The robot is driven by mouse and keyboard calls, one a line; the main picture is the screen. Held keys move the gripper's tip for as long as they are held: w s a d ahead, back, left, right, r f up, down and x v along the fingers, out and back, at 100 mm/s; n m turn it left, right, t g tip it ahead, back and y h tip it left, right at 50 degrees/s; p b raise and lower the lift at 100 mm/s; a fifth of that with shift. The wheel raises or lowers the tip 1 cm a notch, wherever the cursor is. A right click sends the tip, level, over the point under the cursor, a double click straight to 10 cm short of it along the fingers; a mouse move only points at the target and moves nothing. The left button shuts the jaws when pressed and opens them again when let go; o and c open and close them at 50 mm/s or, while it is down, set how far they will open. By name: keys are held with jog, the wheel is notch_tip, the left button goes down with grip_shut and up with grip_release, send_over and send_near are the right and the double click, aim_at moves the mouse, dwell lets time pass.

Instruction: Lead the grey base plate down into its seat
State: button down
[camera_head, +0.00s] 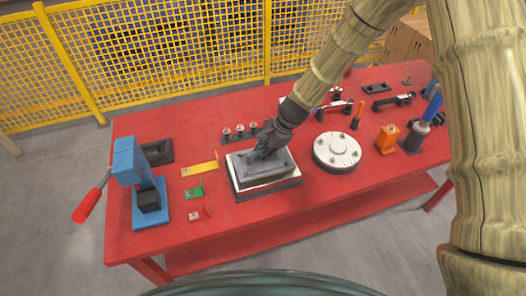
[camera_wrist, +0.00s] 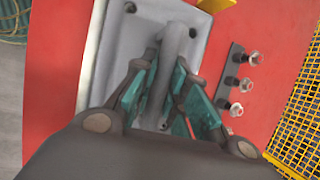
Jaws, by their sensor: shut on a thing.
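The grey base plate (camera_head: 281,169) lies over a white-topped block (camera_head: 239,185) near the middle of the red table. My gripper (camera_head: 266,152) reaches down onto the plate from the upper right. In the wrist view, my gripper (camera_wrist: 168,88) is shut on a raised grey bar of the base plate (camera_wrist: 118,42), with teal finger pads on either side of it. A dark gap shows under the plate's front edge in the head view. I cannot tell whether the plate touches its seat, which it largely hides.
A round white flanged disc (camera_head: 337,151) stands close on the right. A row of bolts (camera_head: 240,131) is just behind the plate. A yellow bracket (camera_head: 200,169) and a blue press with red handle (camera_head: 137,175) are left. An orange block (camera_head: 387,138) stands farther right. The table's front strip is clear.

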jog(key=shift+f+b, duration=0.3)
jog(key=shift+f, duration=0.45)
dwell(0.3)
jog(key=c, duration=1.3)
grip_release()
jog(key=shift+c, duration=0.2)
jog(key=v, duration=1.2)
jog(key=shift+f, duration=0.1)
